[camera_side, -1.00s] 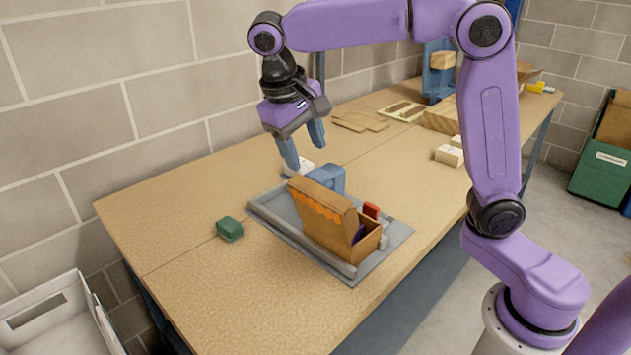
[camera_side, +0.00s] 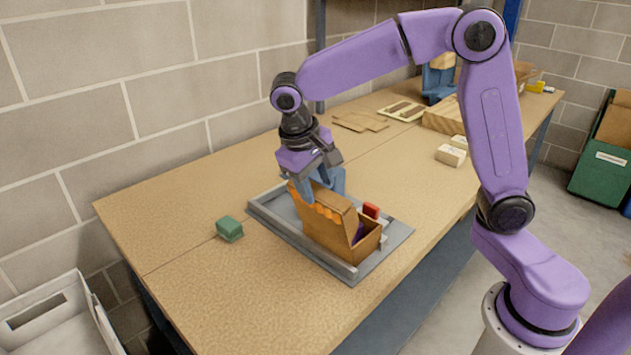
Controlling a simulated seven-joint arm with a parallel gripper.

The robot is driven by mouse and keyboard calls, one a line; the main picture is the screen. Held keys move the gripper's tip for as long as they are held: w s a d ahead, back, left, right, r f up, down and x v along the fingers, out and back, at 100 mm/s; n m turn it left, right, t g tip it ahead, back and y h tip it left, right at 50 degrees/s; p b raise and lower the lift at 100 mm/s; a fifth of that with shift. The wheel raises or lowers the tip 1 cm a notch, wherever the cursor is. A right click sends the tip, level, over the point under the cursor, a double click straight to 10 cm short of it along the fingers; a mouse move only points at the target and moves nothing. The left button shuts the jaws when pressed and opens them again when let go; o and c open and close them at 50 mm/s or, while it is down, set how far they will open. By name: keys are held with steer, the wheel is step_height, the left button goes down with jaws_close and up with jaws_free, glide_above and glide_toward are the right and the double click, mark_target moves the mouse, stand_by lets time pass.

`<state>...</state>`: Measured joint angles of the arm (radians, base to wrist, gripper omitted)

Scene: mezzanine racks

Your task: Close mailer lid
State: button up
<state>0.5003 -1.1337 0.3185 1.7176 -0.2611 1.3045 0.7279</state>
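The brown cardboard mailer (camera_side: 330,231) sits in a grey tray (camera_side: 281,224) on the workbench. Its lid (camera_side: 338,203) stands raised and tilted, with an orange scalloped edge. The mailer is open at its right end, where something purple and a red item (camera_side: 371,210) show. My gripper (camera_side: 312,190) is low at the upper left end of the lid, its fingers pointing down.
A green block (camera_side: 229,229) lies on the bench left of the tray. Cream boxes (camera_side: 451,154) and flat cardboard pieces (camera_side: 360,121) lie farther back. A white bin (camera_side: 50,325) stands at lower left. The bench front left is clear.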

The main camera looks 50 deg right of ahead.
jaws_close()
steer(key=shift+d, duration=0.15)
